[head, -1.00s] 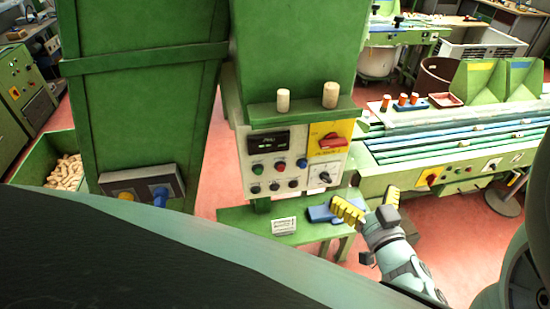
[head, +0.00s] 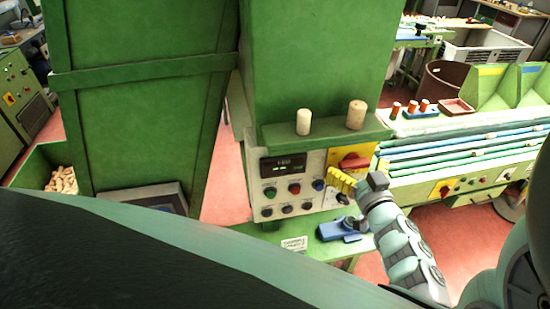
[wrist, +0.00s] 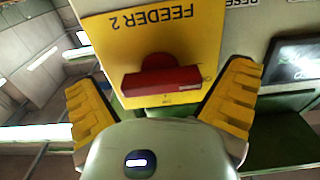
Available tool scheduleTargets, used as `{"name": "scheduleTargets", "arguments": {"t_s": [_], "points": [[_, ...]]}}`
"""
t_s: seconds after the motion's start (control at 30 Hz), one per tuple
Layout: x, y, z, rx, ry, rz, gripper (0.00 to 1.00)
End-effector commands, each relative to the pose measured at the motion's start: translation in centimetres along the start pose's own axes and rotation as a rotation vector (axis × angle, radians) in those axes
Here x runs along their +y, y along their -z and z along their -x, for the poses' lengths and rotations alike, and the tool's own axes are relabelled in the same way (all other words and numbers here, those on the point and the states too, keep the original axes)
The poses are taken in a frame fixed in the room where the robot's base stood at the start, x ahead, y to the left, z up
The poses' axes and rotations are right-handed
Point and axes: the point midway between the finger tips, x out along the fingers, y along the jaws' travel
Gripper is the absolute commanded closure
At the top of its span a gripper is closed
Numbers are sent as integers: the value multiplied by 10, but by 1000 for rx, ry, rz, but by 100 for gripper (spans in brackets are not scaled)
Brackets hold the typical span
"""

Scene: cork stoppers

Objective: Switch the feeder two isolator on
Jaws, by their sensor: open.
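The feeder two isolator is a red handle (wrist: 162,81) on a yellow plate (wrist: 150,40) labelled "FEEDER 2", which appears upside down in the wrist view. The handle lies crosswise between my fingers in that view. In the head view the red handle (head: 354,162) sits at the upper right of the control panel (head: 262,187). My gripper (head: 357,180) is open, with yellow fingers just below and in front of the isolator. The wrist view shows its two fingers (wrist: 160,105) spread to either side of the handle. Contact cannot be told.
A green shelf with two corks (head: 304,122) juts out above the panel. Buttons and a small display (head: 283,165) are left of the isolator. A blue object (head: 338,230) lies on the green table below. A conveyor (head: 460,150) stands at the right.

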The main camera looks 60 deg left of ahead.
Motion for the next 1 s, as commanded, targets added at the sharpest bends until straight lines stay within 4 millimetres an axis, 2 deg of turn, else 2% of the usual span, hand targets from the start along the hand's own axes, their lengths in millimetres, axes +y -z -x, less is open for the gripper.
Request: {"name": "scheduleTargets", "arguments": {"t_s": [0.3,0.87,1.0], "points": [[-2,0,-2,0,4,-1,0],[-1,0,-1,0,3,-1,58],[-1,0,-1,1,3,-5,60]]}}
